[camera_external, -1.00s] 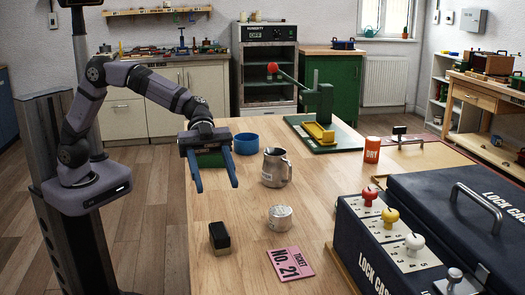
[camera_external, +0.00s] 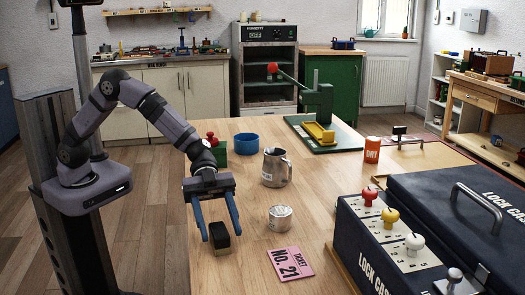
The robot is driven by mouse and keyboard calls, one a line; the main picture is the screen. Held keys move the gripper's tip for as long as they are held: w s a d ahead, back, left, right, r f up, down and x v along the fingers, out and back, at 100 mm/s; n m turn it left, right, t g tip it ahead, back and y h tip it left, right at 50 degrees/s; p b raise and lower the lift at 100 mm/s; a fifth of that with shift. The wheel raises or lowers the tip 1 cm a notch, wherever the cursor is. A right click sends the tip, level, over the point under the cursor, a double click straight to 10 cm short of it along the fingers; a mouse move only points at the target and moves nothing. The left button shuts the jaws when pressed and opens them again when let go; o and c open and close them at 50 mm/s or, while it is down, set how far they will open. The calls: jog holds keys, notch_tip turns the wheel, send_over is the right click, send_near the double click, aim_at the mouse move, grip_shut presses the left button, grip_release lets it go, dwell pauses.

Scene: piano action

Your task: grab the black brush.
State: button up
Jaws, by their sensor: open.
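The black brush (camera_external: 219,234) is a small dark block with a pale lower edge, standing on the wooden table near its left front edge. My gripper (camera_external: 220,238) points down with two blue fingers spread apart. No contact is visible.
A foil-wrapped tin (camera_external: 280,217) and a pink ticket (camera_external: 290,263) lie right of the brush. A metal jug (camera_external: 276,168), blue bowl (camera_external: 246,143) and green box with red knob (camera_external: 215,147) stand behind. A dark lock case (camera_external: 365,245) fills the right.

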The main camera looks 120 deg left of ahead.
aim_at(223, 246)
jog(key=shift+w+d+f, duration=0.25)
jog(key=shift+d, duration=0.1)
jog(key=shift+x, duration=2.15)
jog(key=shift+s, duration=0.1)
jog(key=shift+c, duration=0.4)
jog(key=c, duration=1.1)
